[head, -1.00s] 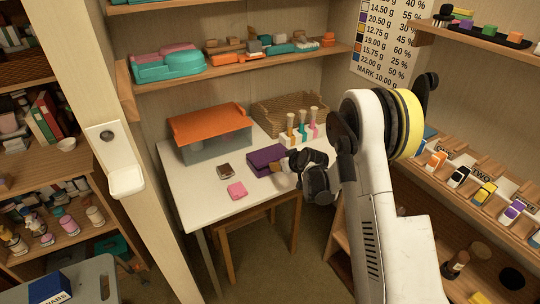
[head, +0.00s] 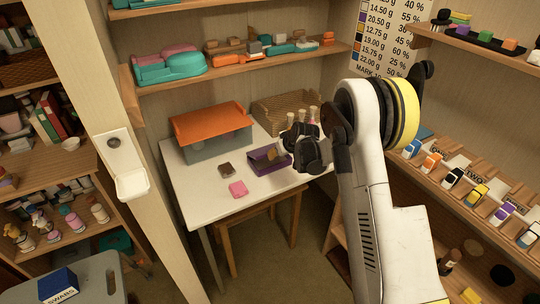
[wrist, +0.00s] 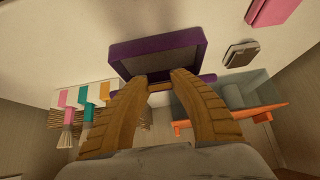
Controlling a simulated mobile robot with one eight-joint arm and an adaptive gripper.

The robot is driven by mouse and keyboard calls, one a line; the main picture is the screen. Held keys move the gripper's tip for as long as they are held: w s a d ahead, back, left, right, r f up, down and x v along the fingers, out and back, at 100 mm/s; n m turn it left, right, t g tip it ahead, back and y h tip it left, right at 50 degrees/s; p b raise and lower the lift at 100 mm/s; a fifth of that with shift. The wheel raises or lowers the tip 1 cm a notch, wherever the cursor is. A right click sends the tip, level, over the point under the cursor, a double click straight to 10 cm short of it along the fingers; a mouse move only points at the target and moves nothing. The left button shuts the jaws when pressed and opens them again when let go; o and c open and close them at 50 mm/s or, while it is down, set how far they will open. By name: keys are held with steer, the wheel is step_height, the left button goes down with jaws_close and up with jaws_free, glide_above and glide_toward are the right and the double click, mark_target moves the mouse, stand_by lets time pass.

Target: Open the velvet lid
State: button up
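The purple velvet box (head: 271,168) sits on the white table, with a dark inside showing, so its lid looks raised. In the wrist view the box (wrist: 124,52) appears as a purple rim around a grey inside. My gripper (wrist: 164,74) has its tan fingers at the near edge of the box, tips apart by a small gap. A small tan piece shows between the fingers; I cannot tell whether it belongs to the lid. A purple strip shows behind the right finger. In the head view my gripper (head: 272,155) reaches over the box from the right.
A grey bin with an orange lid (head: 208,120) stands left of the box. A dark small case (head: 226,169) and a pink one (head: 238,188) lie in front on the table (head: 205,195). A wicker basket (head: 270,112) and upright brushes (head: 313,114) are behind. Shelves close in above and right.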

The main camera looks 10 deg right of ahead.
steer(key=shift+w+a+r+g+p, duration=0.15)
steer(key=shift+w+r+g+p, duration=0.15)
steer(key=shift+r+p, duration=0.2)
steer(key=shift+w+a+r+g+p, duration=0.1)
steer(key=shift+w+r+g+p, duration=0.25)
steer(key=shift+r, duration=0.15)
steer(key=shift+w+a+r+g+h+p, duration=0.2)
steer(key=shift+w+r+g+p, duration=0.15)
steer(key=shift+w+r+p, duration=0.15)
steer(key=shift+w+a+r+g+h+p, duration=0.1)
steer(key=shift+w+r+g+h+p, duration=0.1)
steer(key=shift+w+r+g+p, duration=0.25)
steer(key=shift+w+a+r+g+h+p, duration=0.2)
steer(key=shift+w+r+g+p, duration=0.15)
steer(key=shift+w, duration=0.25)
steer(key=shift+w+a+r+g+h+p, duration=0.15)
steer(key=shift+w+r+g+p, duration=0.15)
steer(key=shift+w+r, duration=0.25)
steer(key=shift+w+a+r+g+p, duration=0.15)
steer(key=shift+w+g+p, duration=0.1)
steer(key=shift+w, duration=0.2)
steer(key=shift+w+a+r+g+p, duration=0.1)
steer(key=shift+w+a+g, duration=0.1)
steer(key=shift+w, duration=0.25)
steer(key=shift+w+a+r+g+p, duration=0.1)
steer(key=shift+w+g+p, duration=0.15)
steer(key=shift+w, duration=0.2)
steer(key=o, duration=1)
steer(key=shift+o, duration=0.2)
steer(key=shift+r, duration=0.1)
